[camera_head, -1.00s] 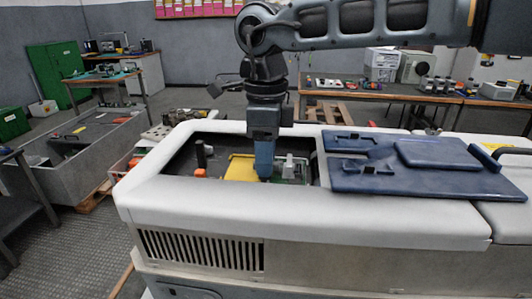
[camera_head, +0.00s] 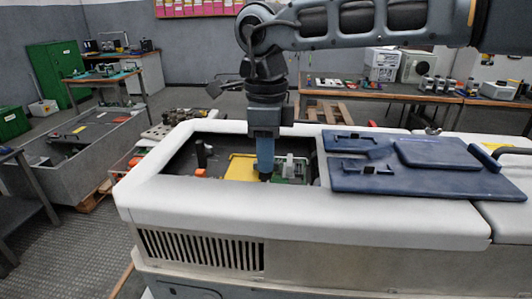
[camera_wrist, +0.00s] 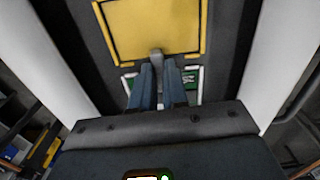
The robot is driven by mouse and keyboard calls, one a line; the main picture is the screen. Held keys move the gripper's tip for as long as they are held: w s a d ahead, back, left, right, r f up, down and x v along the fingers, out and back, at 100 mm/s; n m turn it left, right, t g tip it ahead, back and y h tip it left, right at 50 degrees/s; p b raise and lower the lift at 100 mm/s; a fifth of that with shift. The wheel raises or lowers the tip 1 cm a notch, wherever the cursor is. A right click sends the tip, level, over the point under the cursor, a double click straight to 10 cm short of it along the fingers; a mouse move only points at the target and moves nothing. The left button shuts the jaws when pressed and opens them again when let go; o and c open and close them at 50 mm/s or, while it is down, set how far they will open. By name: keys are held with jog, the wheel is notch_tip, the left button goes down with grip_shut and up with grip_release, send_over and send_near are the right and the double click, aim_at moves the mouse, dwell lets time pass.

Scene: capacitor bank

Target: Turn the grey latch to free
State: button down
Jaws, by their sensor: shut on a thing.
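The grey latch (camera_wrist: 156,57) shows in the wrist view as a small upright piece at the near edge of the yellow panel (camera_wrist: 152,27). My gripper (camera_wrist: 159,72) points down into the open bay, its two blue fingers shut on the latch, one on each side. The fingers hide the lower part of the latch. In the head view my gripper (camera_head: 265,178) reaches down beside the yellow panel (camera_head: 239,168), and the latch itself is hidden there.
The bay has a thick white rim (camera_head: 200,199) around it. Inside are a black post with an orange base (camera_head: 200,172) and grey blocks (camera_head: 290,166) close to the right of my gripper. A blue cover (camera_head: 420,182) lies on the top to the right. Green boards (camera_wrist: 190,78) flank the fingers.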

jog(key=n+p, duration=0.1)
jog(key=n, duration=0.3)
jog(key=shift+r, duration=0.1)
jog(key=n, duration=0.4)
jog(key=shift+n, duration=0.4)
jog(key=n+p, duration=0.1)
jog(key=n, duration=0.3)
jog(key=shift+n, duration=2.2)
jog(key=c, duration=1.1)
grip_release()
jog(key=shift+c, duration=0.2)
